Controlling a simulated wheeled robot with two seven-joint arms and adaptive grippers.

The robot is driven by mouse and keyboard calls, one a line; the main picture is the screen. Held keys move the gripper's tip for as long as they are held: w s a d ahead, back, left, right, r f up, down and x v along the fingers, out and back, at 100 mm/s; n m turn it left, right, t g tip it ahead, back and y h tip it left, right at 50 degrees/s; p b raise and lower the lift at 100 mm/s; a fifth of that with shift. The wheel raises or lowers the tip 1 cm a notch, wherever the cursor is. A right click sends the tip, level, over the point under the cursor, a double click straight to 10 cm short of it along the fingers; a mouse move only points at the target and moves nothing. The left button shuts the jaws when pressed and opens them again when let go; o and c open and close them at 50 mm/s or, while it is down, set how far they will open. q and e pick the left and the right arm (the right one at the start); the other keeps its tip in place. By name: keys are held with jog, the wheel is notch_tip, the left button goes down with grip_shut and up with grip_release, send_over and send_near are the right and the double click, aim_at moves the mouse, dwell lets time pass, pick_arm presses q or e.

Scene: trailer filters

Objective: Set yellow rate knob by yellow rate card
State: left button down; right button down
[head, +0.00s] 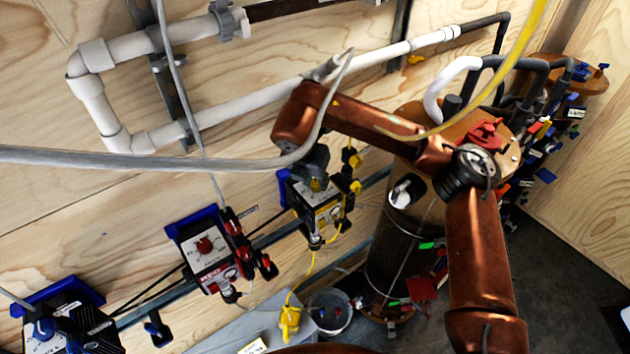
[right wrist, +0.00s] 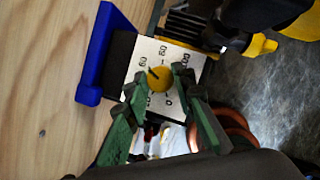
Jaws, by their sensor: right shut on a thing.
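The yellow rate knob (right wrist: 160,79) is a round yellow dial with a dark pointer line, on a white numbered face plate (right wrist: 182,58) in the right wrist view. My right gripper (right wrist: 159,80) has its green fingers on both sides of the knob and is shut on it. In the head view, my right gripper (head: 316,182) is at the yellow-trimmed pump box (head: 328,212) on the wall and hides its knob. The numbers on the dial are too small to read surely. A small pale card with yellow (head: 253,346) lies at the bottom; its text is unreadable. My left gripper is out of view.
A red-knob box (head: 205,250) and a blue-knob box (head: 62,330) hang on the same wall to the left. White pipes (head: 250,95) run above. A clear bucket (head: 330,311) and a tall brown-topped tank (head: 395,235) stand nearby. Yellow tubing (head: 310,268) hangs below the yellow-trimmed box.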

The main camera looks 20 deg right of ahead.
dwell(0.5)
jog(key=c, duration=1.6)
grip_release()
jog(key=v, duration=1.2)
jog(key=shift+w, duration=0.1)
